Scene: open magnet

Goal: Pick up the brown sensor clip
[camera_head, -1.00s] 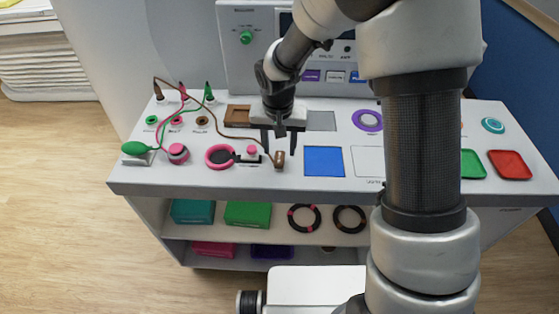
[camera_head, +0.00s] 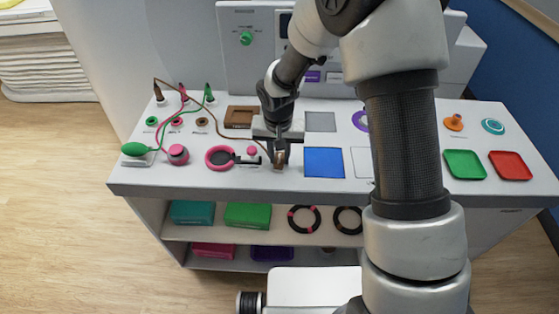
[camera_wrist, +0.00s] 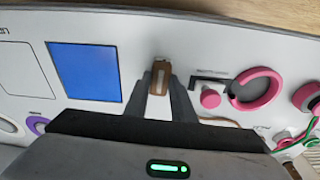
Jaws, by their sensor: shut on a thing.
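The brown sensor clip (camera_head: 280,158) stands near the front edge of the white worktop, left of the blue square. In the wrist view the clip (camera_wrist: 160,78) sits between the tips of my gripper (camera_wrist: 162,92), one dark finger on each side. In the head view my gripper (camera_head: 279,152) is down at the clip, shut on it. A thin brown cable (camera_head: 240,122) runs from the clip's area back to the brown plug at the left rear. I cannot tell whether the clip still touches the worktop.
A blue square (camera_head: 323,161) lies just right of the clip. A pink ring (camera_head: 209,163) with a black handle and a small pink knob (camera_head: 252,151) are just left. Green (camera_head: 465,178) and red (camera_head: 510,179) trays are at the right. The worktop's front edge (camera_head: 330,192) is close.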

